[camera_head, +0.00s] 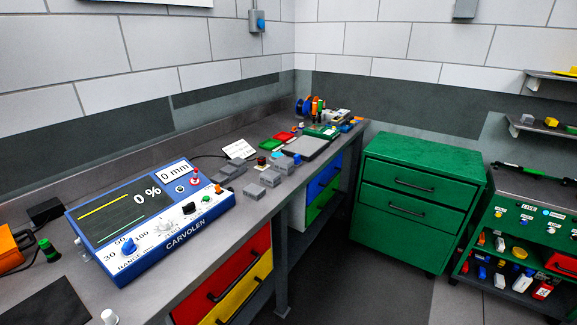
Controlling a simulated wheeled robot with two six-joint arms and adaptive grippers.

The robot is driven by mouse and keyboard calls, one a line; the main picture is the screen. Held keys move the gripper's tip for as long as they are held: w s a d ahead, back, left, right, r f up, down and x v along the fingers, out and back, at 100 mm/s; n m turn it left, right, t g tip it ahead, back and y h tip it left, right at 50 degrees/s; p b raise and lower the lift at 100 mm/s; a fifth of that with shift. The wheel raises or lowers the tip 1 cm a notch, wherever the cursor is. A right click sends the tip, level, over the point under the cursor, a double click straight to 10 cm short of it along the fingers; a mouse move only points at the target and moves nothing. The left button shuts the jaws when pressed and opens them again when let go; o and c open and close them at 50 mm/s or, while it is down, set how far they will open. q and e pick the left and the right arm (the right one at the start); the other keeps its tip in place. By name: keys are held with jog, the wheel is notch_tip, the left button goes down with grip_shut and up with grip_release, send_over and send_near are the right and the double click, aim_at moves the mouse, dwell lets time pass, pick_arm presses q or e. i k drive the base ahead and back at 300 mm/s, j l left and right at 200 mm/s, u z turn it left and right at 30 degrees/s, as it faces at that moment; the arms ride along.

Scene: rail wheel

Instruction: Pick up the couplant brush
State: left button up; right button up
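I cannot make out a couplant brush for certain among the small items in view. A dark upright piece with a green top (47,249) stands on the workbench at the left, beside an orange case cut off by the picture's edge; I cannot tell what it is. Many small items at the bench's far end are too small to name. Neither of my grippers is in view.
A blue CARVOLEN instrument (165,235) sits on the grey workbench (215,268), which runs along the left wall. A green drawer cabinet (412,203) stands past a floor gap. A stocked green trolley (530,235) is at the right, below wall shelves (540,134).

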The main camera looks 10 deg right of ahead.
aim_at(298, 161)
jog(key=l+u, duration=0.1)
jog(key=u, duration=0.3)
jog(key=l+u, duration=0.1)
jog(key=u, duration=0.3)
jog(key=i+l+u, duration=0.1)
jog(key=u, duration=0.3)
jog(key=l+u, duration=0.2)
jog(key=l, duration=0.25)
jog(key=l+u, duration=0.15)
jog(key=l, duration=0.3)
jog(key=k+l+u, duration=0.2)
jog(key=l, duration=0.2)
jog(key=l+u, duration=0.2)
jog(key=l, duration=0.25)
jog(key=k+l+u, duration=0.15)
jog(key=l, duration=0.25)
jog(key=k+l+u, duration=0.2)
jog(key=l, duration=0.2)
jog(key=k+l+u, duration=0.2)
jog(key=l, duration=0.2)
jog(key=i, duration=0.1)
